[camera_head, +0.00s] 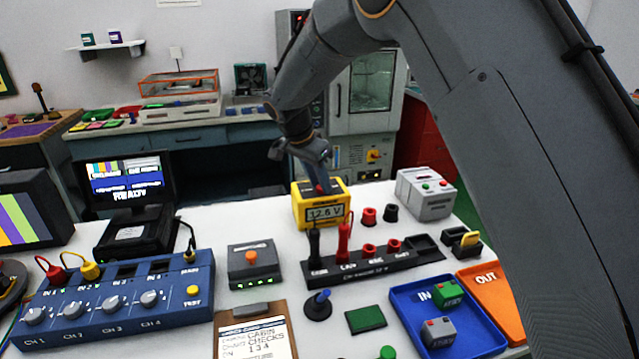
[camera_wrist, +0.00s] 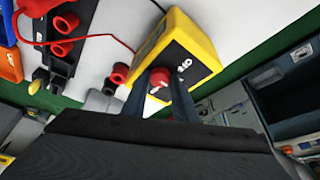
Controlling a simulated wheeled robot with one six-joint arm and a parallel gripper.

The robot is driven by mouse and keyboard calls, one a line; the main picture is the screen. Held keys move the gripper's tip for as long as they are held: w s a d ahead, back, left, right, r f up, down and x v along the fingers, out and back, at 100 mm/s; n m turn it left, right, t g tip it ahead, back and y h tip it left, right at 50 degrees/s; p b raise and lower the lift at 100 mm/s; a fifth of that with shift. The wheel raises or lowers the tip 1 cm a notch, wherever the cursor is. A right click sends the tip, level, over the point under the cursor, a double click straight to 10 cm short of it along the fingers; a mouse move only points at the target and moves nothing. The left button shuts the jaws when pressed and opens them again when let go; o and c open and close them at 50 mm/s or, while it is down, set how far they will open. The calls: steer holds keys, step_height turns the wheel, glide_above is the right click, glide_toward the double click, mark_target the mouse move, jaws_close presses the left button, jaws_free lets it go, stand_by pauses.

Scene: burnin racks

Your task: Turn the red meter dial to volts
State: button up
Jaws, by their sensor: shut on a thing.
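The yellow meter (camera_head: 336,196) stands near the back of the white bench, and its front display reads 12.6 V. In the wrist view the meter (camera_wrist: 195,32) fills the top centre. Its red dial (camera_wrist: 160,78) sits on the dark top face, with small white marks beside it that I cannot read clearly. My gripper (camera_wrist: 161,88) is shut on the red dial, one finger on each side. In the head view my gripper (camera_head: 320,182) reaches down onto the meter's top and hides most of the dial. The dial's pointer direction cannot be made out.
A black probe (camera_head: 314,245) and red probe (camera_head: 344,240) stand in the socket strip (camera_head: 375,273) in front of the meter. Red and black cups (camera_head: 369,216) and a grey box (camera_head: 426,196) stand to the right. A red lead (camera_wrist: 100,37) runs near the meter.

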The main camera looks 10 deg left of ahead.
stand_by(0.3)
steer(key=o, duration=1)
steer(key=shift+r, duration=0.1)
steer(key=shift+b+v, duration=0.8)
steer(key=shift+v, duration=3)
steer(key=shift+s, duration=0.15)
